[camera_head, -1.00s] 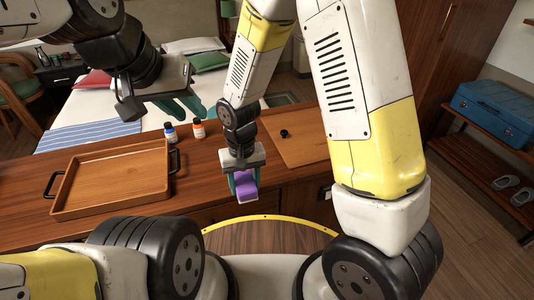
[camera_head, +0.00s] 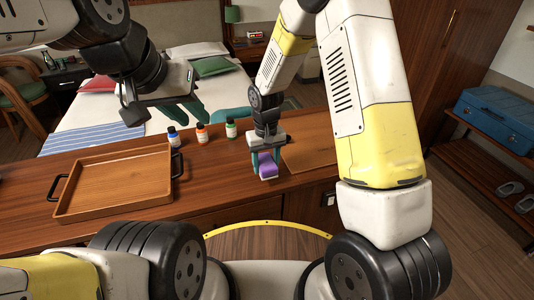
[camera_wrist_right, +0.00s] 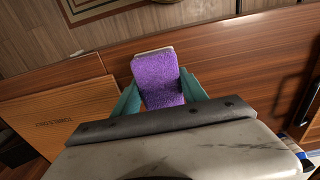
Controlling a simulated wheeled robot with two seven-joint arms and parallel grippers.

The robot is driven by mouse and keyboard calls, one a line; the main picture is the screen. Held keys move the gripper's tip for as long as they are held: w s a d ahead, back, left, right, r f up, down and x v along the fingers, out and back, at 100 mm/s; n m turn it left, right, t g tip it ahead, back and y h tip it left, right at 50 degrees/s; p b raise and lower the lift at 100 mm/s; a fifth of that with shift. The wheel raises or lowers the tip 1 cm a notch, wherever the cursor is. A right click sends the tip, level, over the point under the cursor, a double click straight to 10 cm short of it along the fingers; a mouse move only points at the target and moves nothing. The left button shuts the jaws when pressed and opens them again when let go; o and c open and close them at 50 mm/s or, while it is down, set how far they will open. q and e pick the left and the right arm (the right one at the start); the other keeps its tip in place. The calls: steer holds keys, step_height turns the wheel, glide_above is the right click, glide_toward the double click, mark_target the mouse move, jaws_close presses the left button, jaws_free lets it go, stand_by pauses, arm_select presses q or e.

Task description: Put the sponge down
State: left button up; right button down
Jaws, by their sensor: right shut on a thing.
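The purple sponge (camera_head: 267,171) is between the fingers of my right gripper (camera_head: 265,160), at the front part of the wooden counter (camera_head: 220,173). In the right wrist view the sponge (camera_wrist_right: 158,80) shows its purple face and a pale edge, with a teal finger on each side. My right gripper is shut on it. Whether the sponge touches the counter I cannot tell. My left gripper (camera_head: 163,116) is empty, its teal fingers above the counter's back edge near the bed, and they look apart.
A wooden tray (camera_head: 117,153) with black handles lies left on the counter. Several small bottles, among them a blue-labelled one (camera_head: 174,139) and a green-labelled one (camera_head: 231,129), stand behind. Counter between tray and sponge is clear.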

mark_target(267, 160)
steer(key=shift+w+d+f, duration=0.1)
steer(key=shift+w+f, duration=0.05)
steer(key=shift+f, duration=0.75)
steer(key=shift+w+d+f, duration=0.1)
steer(key=shift+w+f, duration=0.05)
steer(key=shift+f, duration=0.75)
steer(key=shift+f, duration=0.1)
steer(key=c, duration=0.6)
jaws_free()
step_height(267, 160, up, 12)
steer(key=s+d+r+t, duration=0.1)
steer(key=d+r, duration=0.1)
steer(key=r, duration=0.3)
steer(key=s+d+r, duration=0.2)
steer(key=d+r, duration=0.1)
steer(key=r, duration=0.1)
steer(key=s+d+r+m+t, duration=0.1)
steer(key=s+d+r, duration=0.2)
steer(key=s+r, duration=0.1)
steer(key=s+d+r+m+t+y, duration=0.1)
steer(key=s+d+r+t, duration=0.1)
steer(key=s, duration=0.5)
steer(key=s+d+r+m+t+y, duration=0.1)
steer(key=s+d+r+t, duration=0.1)
steer(key=s+d+r, duration=0.2)
steer(key=shift+a+v, duration=0.15)
steer(key=shift+v, duration=0.7)
steer(key=shift+a+v, duration=0.15)
steer(key=shift+v, duration=0.7)
